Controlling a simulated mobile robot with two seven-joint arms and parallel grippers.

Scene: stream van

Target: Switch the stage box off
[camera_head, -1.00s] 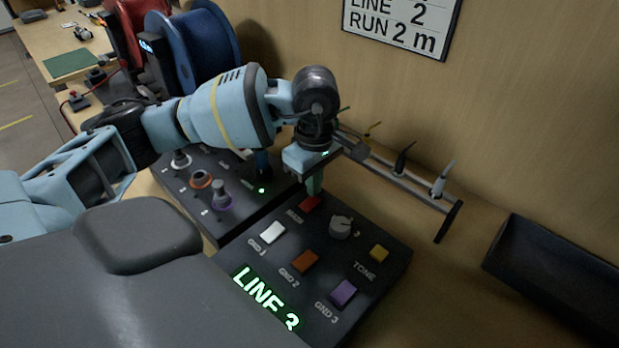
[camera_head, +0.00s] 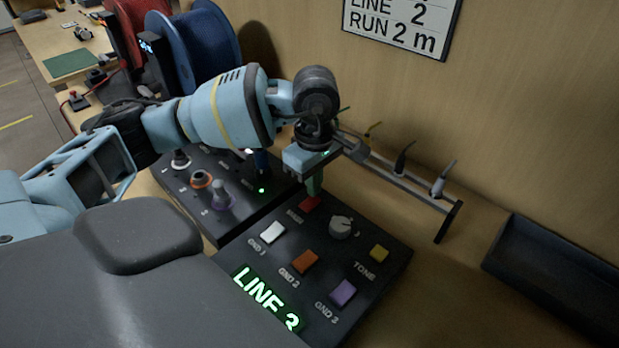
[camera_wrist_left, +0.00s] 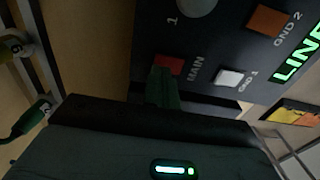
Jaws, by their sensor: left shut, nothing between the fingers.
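The stage box (camera_head: 376,259) is the dark panel with a lit green "LINE 3" label (camera_head: 266,297) at its front. Its red MAIN button (camera_head: 309,204) is at the far left corner and also shows in the left wrist view (camera_wrist_left: 168,66). My left gripper (camera_head: 314,188) is shut and points down, its green fingertips at or just over the red button; I cannot tell whether they touch. In the left wrist view the fingers (camera_wrist_left: 162,88) overlap part of the button. My right gripper is not in view.
A second dark box (camera_head: 217,196) stands left. A rack (camera_head: 402,176) and black tray (camera_head: 556,283) are right.

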